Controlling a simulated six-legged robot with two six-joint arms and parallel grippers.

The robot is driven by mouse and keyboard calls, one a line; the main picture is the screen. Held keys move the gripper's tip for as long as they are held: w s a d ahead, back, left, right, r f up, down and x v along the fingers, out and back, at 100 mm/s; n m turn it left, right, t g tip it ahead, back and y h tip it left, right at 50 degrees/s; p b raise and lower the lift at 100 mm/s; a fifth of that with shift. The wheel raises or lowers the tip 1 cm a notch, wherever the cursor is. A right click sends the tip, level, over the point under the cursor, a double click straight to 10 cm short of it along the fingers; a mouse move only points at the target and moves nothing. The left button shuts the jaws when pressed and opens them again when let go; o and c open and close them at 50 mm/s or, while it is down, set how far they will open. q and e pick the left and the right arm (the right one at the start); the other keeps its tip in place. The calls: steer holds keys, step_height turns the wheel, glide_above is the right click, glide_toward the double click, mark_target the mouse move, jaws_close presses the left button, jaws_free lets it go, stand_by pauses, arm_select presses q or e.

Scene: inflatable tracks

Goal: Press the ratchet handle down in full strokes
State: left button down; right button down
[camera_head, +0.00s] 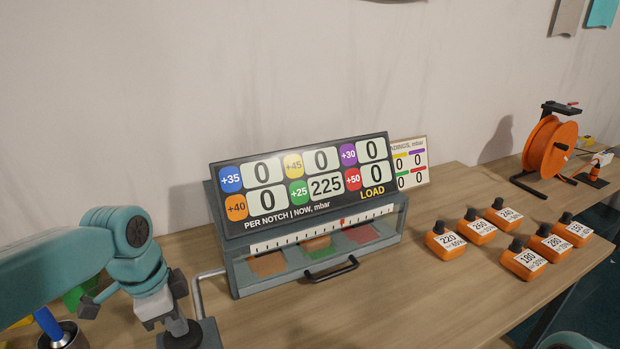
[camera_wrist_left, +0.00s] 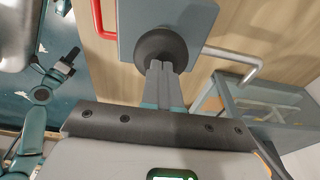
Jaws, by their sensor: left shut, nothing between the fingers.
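The ratchet handle is not clearly identifiable. A round black knob (camera_wrist_left: 160,45) on a grey block (camera_wrist_left: 196,15) shows in the left wrist view. My left gripper (camera_wrist_left: 163,72) is shut and empty, with its fingertips at the knob; I cannot tell whether they touch. In the head view the left gripper (camera_head: 178,326) points down at the dark block (camera_head: 208,335) at the lower left. The display (camera_head: 305,182) reads 225 beside the green +25 and 0 in the other boxes. In the left wrist view, what looks like my right gripper (camera_wrist_left: 68,62) is small at the left, its jaws unclear.
A grey bent pipe (camera_head: 196,288) runs beside the block to the grey case (camera_head: 237,280) with a black front handle (camera_head: 331,270). Several orange labelled weights (camera_head: 524,262) and an orange reel (camera_head: 551,147) stand right. A red bent rod (camera_wrist_left: 99,18) lies near the block.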

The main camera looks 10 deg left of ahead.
step_height(320, 180, up, 8)
steer(key=p, duration=0.7)
stand_by(0.7)
stand_by(1.3)
